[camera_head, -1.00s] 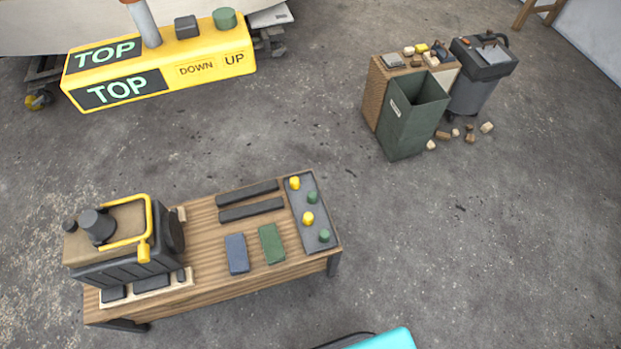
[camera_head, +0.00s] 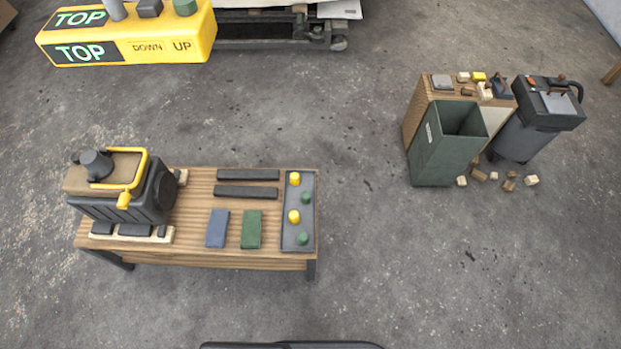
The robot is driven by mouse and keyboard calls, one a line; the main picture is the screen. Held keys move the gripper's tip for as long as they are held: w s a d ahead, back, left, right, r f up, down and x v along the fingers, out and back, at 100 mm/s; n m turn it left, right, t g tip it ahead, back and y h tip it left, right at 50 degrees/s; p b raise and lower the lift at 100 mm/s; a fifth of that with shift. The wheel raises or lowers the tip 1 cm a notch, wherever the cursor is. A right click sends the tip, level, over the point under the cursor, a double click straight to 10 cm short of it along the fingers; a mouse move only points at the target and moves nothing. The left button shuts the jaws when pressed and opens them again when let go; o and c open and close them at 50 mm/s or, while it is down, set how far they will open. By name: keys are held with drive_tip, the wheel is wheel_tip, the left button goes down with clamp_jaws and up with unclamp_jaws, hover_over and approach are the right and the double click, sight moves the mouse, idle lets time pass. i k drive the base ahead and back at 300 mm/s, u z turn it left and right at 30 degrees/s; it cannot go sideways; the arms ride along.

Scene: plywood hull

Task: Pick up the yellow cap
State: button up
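Two small yellow caps stand on a narrow grey tray (camera_head: 298,260) at the right end of the wooden bench. One yellow cap (camera_head: 294,179) is at the tray's far end and the other yellow cap (camera_head: 294,216) is nearer its middle. A green cap (camera_head: 305,197) stands between them, slightly to the right. Another green cap (camera_head: 303,238) is at the near end. Both yellow caps are in plain sight. I cannot tell which one the task names. My gripper is not in view.
The bench (camera_head: 190,258) also holds a black machine with a yellow handle (camera_head: 125,190), a blue block (camera_head: 217,228), a green block (camera_head: 251,228) and two dark bars (camera_head: 247,183). Right stand a green bin (camera_head: 440,155) and scattered wood blocks. Floor between is clear.

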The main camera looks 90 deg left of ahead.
sight(295, 180)
drive_tip(key=u, duration=0.25)
drive_tip(key=i, duration=0.5)
drive_tip(key=u, duration=0.5)
drive_tip(key=k, duration=0.2)
drive_tip(key=u, duration=2.25)
drive_tip(key=k, duration=0.2)
drive_tip(key=u, duration=1.65)
